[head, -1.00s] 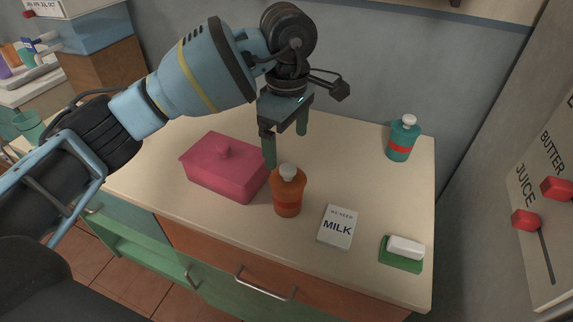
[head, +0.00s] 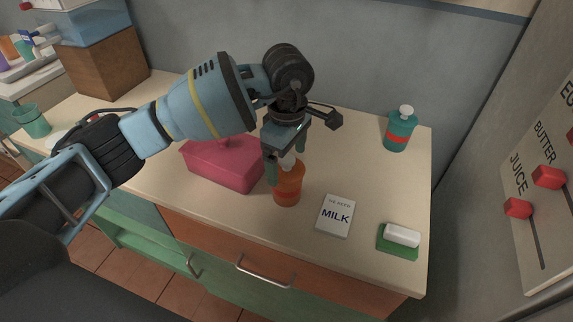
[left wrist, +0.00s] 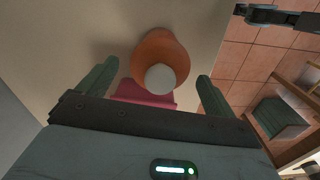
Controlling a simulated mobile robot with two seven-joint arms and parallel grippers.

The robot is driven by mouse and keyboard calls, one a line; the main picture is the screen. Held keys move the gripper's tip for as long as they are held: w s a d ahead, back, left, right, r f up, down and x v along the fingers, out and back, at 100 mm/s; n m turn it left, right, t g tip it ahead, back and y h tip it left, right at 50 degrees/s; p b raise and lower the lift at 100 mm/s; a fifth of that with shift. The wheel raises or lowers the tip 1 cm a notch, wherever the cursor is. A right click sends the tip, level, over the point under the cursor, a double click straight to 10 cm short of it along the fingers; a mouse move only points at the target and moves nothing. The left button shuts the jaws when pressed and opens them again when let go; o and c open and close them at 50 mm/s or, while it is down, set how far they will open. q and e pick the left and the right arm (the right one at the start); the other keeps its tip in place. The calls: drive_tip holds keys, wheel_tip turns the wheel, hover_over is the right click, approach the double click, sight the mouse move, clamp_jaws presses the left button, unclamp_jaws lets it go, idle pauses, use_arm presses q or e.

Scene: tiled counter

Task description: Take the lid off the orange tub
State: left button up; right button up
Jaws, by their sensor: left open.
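The orange tub (head: 287,187) stands upright on the counter, right of the pink box. Its white lid (left wrist: 160,79) is on top, and in the head view it is partly hidden by my gripper. My left gripper (head: 286,162) is open, pointing down at the top of the tub, with its fingers on either side of the lid. The left wrist view shows the lid between the two open fingers, with clear space on both sides. The tub body (left wrist: 158,46) shows beyond it.
A pink lidded box (head: 225,168) is close on the left. A teal bottle (head: 399,132) stands at the back right. Counter behind the milk is clear.

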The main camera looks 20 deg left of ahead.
sight(287, 158)
use_arm(q)
drive_tip(key=shift+f, duration=0.25)
drive_tip(key=c, duration=1.3)
drive_tip(key=shift+s, duration=0.1)
drive_tip(key=shift+r, duration=0.5)
wheel_tip(287, 158, up, 3)
drive_tip(key=shift+f, duration=0.1)
drive_tip(key=s+d, duration=0.1)
drive_tip(key=s, duration=0.4)
drive_tip(key=s+d, duration=0.2)
drive_tip(key=s, duration=0.3)
drive_tip(key=s+d+r+b, duration=0.1)
drive_tip(key=s+d, duration=0.1)
drive_tip(key=s, duration=0.3)
drive_tip(key=shift+d+r, duration=0.1)
drive_tip(key=shift+d, duration=0.05)
